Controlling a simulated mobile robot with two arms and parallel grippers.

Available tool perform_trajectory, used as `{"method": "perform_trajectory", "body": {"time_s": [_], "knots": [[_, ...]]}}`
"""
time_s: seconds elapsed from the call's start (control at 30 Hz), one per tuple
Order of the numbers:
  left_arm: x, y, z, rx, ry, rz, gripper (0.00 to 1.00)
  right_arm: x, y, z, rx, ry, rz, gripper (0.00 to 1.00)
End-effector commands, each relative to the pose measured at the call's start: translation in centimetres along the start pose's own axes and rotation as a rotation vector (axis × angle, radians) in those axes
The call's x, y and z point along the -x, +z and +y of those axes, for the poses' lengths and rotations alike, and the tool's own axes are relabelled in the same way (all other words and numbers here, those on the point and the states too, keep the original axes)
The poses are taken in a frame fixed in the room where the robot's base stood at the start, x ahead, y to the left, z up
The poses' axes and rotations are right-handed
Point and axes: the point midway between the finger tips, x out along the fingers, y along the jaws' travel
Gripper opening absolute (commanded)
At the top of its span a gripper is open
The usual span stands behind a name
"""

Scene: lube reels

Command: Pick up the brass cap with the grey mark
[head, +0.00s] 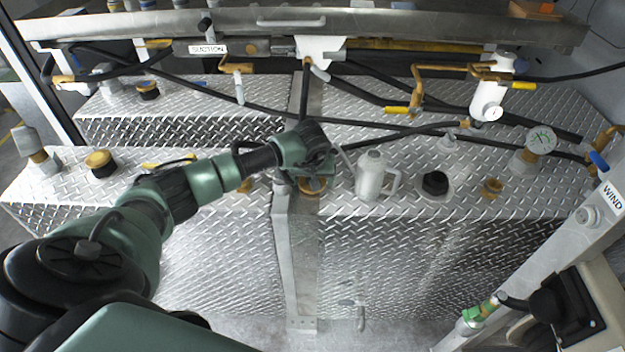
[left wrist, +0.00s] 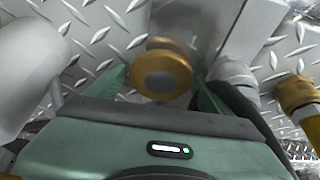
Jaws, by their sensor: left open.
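A round brass cap with a grey centre (left wrist: 160,74) sits between the fingers of my left gripper (left wrist: 158,88) in the left wrist view. The fingers are open on either side of it, and I cannot tell whether they touch it. In the head view my left gripper (head: 311,172) is low over a brass cap (head: 312,187) near the middle of the front tank top, hiding part of it. Other brass caps stand on the tanks at the left (head: 97,160), the back left (head: 147,87) and the right (head: 492,185). My right gripper is not in view.
A grey jug (head: 372,177) stands close right of my left gripper. Black hoses (head: 400,134) cross behind. A metal upright (head: 281,235) runs down the front.

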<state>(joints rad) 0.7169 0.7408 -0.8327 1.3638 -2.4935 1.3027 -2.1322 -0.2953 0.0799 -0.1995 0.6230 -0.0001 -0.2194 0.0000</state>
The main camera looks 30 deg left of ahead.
Motion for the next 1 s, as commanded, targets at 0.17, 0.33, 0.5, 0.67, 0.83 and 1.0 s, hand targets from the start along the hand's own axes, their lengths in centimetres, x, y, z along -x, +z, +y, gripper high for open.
{"method": "perform_trajectory", "body": {"time_s": [0.17, 0.33, 0.5, 0.67, 0.83, 1.0], "knots": [[-0.1, 0.0, 0.0, 0.000, 0.000, 0.001, 0.82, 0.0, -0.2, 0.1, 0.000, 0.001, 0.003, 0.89], [-0.1, 0.0, 0.0, 0.001, 0.001, 0.001, 0.46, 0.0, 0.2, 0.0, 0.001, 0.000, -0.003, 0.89], [-0.1, -0.1, 0.0, 0.001, 0.001, 0.002, 0.26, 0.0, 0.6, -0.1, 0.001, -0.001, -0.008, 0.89], [0.0, -0.1, 0.0, 0.001, 0.001, 0.002, 0.26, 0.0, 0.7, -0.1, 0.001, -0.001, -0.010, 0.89], [1.0, -0.7, 0.0, 0.002, 0.003, 0.006, 0.26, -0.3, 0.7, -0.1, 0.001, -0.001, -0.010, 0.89], [3.4, -1.7, 0.0, 0.001, 0.004, 0.009, 0.26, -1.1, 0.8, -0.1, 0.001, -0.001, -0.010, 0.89]]}}
